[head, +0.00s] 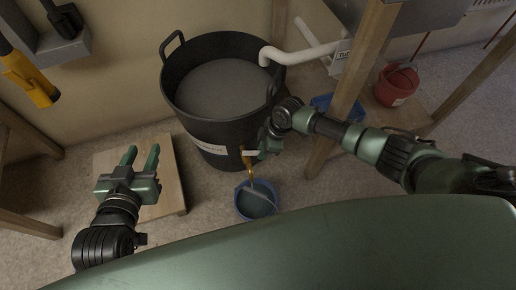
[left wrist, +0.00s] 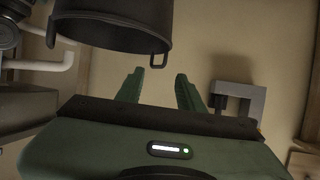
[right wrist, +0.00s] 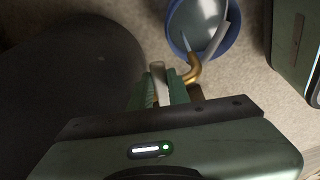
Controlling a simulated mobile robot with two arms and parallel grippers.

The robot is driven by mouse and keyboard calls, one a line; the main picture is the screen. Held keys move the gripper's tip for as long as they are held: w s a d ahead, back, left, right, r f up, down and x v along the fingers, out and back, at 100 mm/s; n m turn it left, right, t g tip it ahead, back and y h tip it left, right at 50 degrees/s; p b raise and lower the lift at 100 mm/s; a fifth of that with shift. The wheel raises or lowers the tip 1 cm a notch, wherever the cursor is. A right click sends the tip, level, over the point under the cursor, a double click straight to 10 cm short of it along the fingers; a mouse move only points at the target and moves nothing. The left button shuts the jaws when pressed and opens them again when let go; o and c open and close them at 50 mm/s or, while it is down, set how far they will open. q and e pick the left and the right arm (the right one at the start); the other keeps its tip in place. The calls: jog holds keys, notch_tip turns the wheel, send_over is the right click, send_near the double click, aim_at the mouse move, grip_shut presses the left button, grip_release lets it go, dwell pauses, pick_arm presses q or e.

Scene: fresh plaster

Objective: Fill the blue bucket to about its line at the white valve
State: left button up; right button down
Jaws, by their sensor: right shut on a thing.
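The blue bucket (head: 241,207) stands on the floor below the brass tap (head: 248,168) of a big black tub (head: 200,115). Grey-blue liquid shows inside the bucket, also in the right wrist view (right wrist: 234,44); I cannot make out its line. A pale strip crosses the bucket's mouth; I cannot tell if it is handle or stream. My right gripper (head: 262,150) is shut on the white valve (head: 250,153) lever; in the right wrist view the lever (right wrist: 158,72) stands between the fingers. My left gripper (head: 140,160) is open and empty above a wooden board.
The tub holds grey liquid, and a white pipe (head: 302,54) reaches over its rim. The wooden board (head: 173,199) lies left of the tub. A red bucket (head: 396,86) and a wooden stand's leg (head: 356,65) are at the right. A yellow tool (head: 30,78) hangs at the left wall.

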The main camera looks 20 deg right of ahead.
jog(key=n+b, duration=0.1)
jog(key=w+n+b, duration=0.1)
jog(key=b, duration=0.1)
jog(key=w+n+g+b, duration=0.1)
jog(key=n, duration=0.1)
jog(key=shift+w+d+r+b, duration=0.15)
jog(key=shift+w+d+b, duration=0.05)
jog(key=shift+d+b, duration=0.1)
jog(key=c, duration=1.4)
grip_release()
pick_arm(q)
notch_tip(320, 180, up, 21)
jog(key=s+d+t+h, duration=0.2)
jog(key=s+t+h, duration=0.1)
jog(key=t, duration=0.9)
jog(key=shift+f+t+h, duration=0.2)
jog(key=shift+t+h, duration=0.1)
jog(key=shift+h, duration=0.5)
pick_arm(e)
jog(key=shift+a, duration=0.1)
pick_arm(q)
jog(key=shift+w, duration=0.15)
pick_arm(e)
jog(key=shift+s, duration=0.1)
